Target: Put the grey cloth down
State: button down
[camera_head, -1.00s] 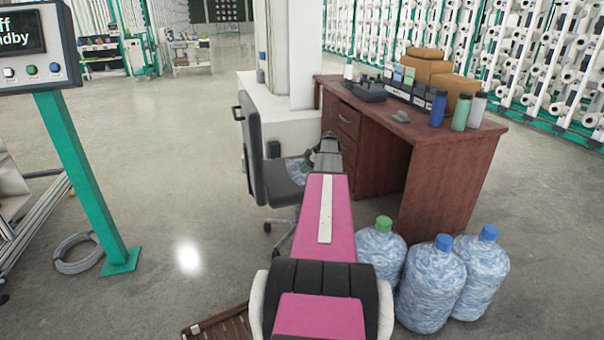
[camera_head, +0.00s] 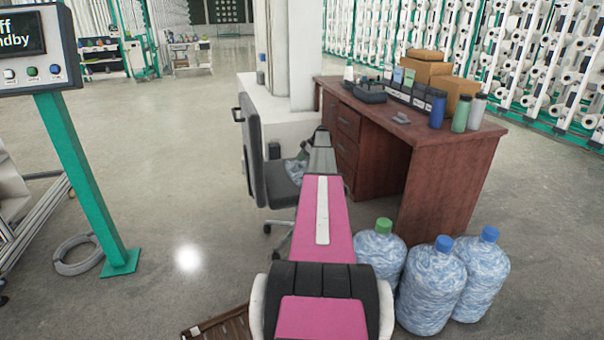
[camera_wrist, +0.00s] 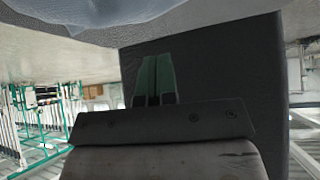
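The grey cloth (camera_head: 292,170) lies crumpled on the seat of the office chair, partly hidden by my arm in the head view. In the wrist view, which looks upside down, a pale blue-grey cloth (camera_wrist: 125,12) runs along the top edge. My gripper (camera_wrist: 157,60) shows there with its two greenish fingers close together, pointing at the seat. A small gap seems to separate the fingertips from the cloth, and nothing shows between them. The chair's dark backrest (camera_head: 254,150) stands beside the gripper and also fills the middle of the wrist view (camera_wrist: 225,70).
A brown desk (camera_head: 455,185) with boxes and bottles stands right of the chair. Several large water bottles, one of them green-capped (camera_head: 381,247), stand on the floor at front right. A green post (camera_head: 85,185) stands at left, with a cable coil (camera_head: 75,262) beside it.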

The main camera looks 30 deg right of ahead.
jog(key=w+d, duration=0.1)
jog(key=w, duration=0.1)
jog(key=w+d, duration=0.1)
jog(key=w, duration=0.1)
jog(key=w+d+f, duration=0.1)
jog(key=w, duration=0.1)
jog(key=shift+w+f, duration=0.1)
jog(key=shift+w, duration=0.2)
jog(key=shift+s+a+f, duration=0.2)
jog(key=shift+s+f, duration=0.15)
jog(key=shift+f, duration=0.95)
jog(key=shift+f+p, duration=0.5)
jog(key=shift+f, duration=1.4)
notch_tip(320, 180, up, 9)
